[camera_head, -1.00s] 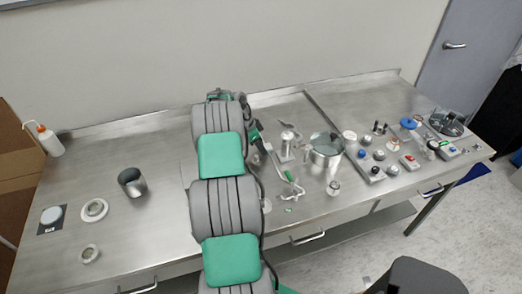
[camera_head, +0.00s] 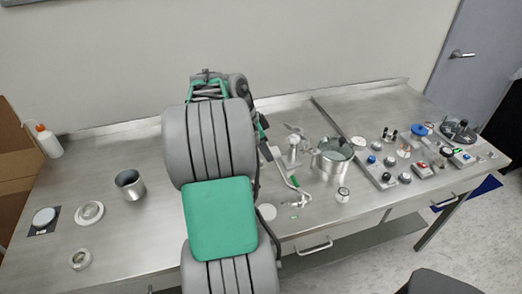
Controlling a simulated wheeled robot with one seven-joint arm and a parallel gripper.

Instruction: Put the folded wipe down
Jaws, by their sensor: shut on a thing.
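My arm rises through the middle of the view, over the steel bench. Its far end, a grey and green wrist part, shows near the back wall, but my gripper's fingers are hidden behind the arm. I cannot make out the folded wipe anywhere; whatever my gripper holds is out of sight. The steel bench top (camera_head: 330,106) has bare metal to the left of the arm and at the back. A pale round piece (camera_head: 267,212) lies just right of the arm, partly close to its edge.
A steel cup (camera_head: 130,186), a white ring (camera_head: 89,213), a small round fitting (camera_head: 80,260) and a pale disc on a dark square (camera_head: 44,218) stand left. A squeeze bottle (camera_head: 48,142) stands at the back left. A steel pot (camera_head: 333,158) and several small parts crowd the right.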

